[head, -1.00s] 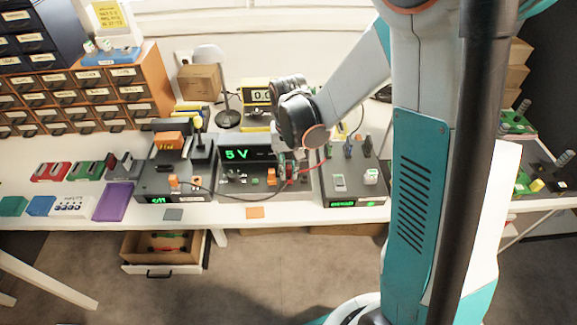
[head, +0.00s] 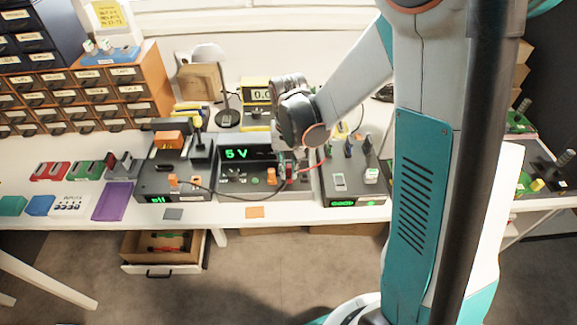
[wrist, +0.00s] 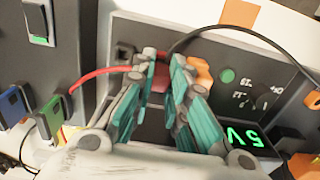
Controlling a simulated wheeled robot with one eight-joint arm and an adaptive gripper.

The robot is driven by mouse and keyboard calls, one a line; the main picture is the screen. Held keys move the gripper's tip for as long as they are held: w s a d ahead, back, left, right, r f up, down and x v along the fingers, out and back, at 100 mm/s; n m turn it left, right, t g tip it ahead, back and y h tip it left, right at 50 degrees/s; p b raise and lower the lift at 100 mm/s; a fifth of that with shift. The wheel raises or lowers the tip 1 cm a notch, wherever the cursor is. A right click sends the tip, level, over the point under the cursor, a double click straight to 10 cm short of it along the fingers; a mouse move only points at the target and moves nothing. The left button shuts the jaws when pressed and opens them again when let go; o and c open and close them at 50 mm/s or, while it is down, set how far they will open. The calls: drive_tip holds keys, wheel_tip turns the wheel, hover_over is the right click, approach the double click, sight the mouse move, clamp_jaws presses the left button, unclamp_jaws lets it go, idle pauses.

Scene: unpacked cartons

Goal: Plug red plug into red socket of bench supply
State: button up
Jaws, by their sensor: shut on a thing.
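The bench supply (head: 233,185) stands on the bench with a green "5 V" display; the display also shows upside down in the wrist view (wrist: 245,137). My gripper (head: 288,170) is over the right part of its panel. In the wrist view my gripper (wrist: 165,66) is shut on the red plug (wrist: 159,82), mostly hidden between the fingers. A red cable (wrist: 98,72) runs from it to the left. The red socket cannot be made out behind the fingers, and I cannot tell whether the plug is seated.
An orange part (wrist: 204,75) sits close beside the fingers. A black cable (wrist: 230,28) arcs across the panel. A dark box (head: 352,187) with switches stands right of the supply, another box (head: 160,187) left. An orange square (head: 255,212) lies at the bench's front edge.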

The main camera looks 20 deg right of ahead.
sight(288, 166)
drive_tip(key=shift+f+b, duration=0.7)
idle(1.6)
drive_tip(key=o, duration=0.9)
wheel_tip(288, 166, up, 12)
drive_tip(key=shift+r, duration=0.1)
